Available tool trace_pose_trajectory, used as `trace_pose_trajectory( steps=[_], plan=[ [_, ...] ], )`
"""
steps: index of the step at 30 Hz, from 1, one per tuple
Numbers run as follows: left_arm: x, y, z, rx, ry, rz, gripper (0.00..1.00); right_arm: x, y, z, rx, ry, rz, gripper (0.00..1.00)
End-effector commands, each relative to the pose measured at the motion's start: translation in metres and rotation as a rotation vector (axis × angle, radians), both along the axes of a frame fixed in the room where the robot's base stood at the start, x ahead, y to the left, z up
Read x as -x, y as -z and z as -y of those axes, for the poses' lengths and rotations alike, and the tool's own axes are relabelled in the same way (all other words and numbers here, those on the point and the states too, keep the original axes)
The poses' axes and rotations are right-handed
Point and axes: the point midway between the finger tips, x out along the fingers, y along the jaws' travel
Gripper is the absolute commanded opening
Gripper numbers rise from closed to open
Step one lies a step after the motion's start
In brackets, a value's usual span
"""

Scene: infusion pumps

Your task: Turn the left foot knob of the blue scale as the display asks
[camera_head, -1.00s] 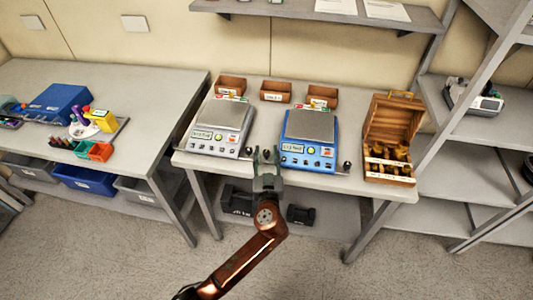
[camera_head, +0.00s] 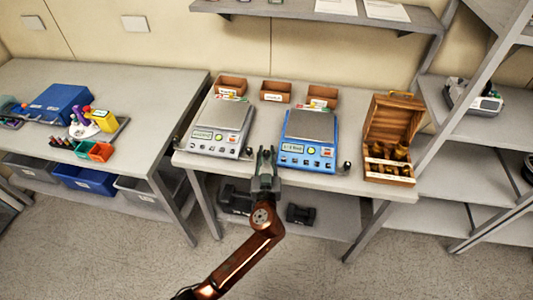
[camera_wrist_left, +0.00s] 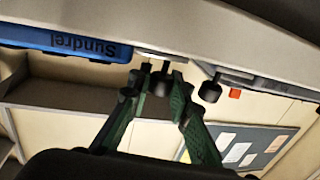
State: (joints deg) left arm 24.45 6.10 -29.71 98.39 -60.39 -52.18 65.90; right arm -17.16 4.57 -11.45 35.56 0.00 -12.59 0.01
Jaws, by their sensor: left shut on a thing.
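The blue scale (camera_head: 308,154) stands on the middle table with its steel plate on top and a small lit display (camera_head: 292,147), whose text is too small to read surely. In the left wrist view its blue side (camera_wrist_left: 65,40) shows lettering upside down. My left gripper (camera_head: 267,151) is at the table's front edge, by the scale's front left corner. In the wrist view its green fingers are shut on the black left foot knob (camera_wrist_left: 163,74), one finger on each side. My right gripper is not in view.
A grey scale (camera_head: 219,128) stands to the left, close to my gripper; a dark foot knob (camera_wrist_left: 210,91) hangs near the fingers in the wrist view. A wooden box (camera_head: 390,140) of weights stands to the right. Black cases (camera_head: 300,214) lie on the shelf below.

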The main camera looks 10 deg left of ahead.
Motion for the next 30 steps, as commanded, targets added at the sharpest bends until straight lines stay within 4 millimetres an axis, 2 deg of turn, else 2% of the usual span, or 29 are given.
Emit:
trace_pose_trajectory(
  steps=[8,21,30],
  plan=[
    [0.001,-0.003,-0.002,0.001,0.176,0.000,0.00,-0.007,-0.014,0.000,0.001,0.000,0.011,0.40],
    [0.000,-0.007,-0.003,-0.005,0.535,0.002,0.00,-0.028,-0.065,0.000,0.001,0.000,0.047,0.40],
    [0.000,-0.004,-0.002,-0.002,0.688,0.001,0.00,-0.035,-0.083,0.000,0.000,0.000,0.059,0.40]
  ],
)
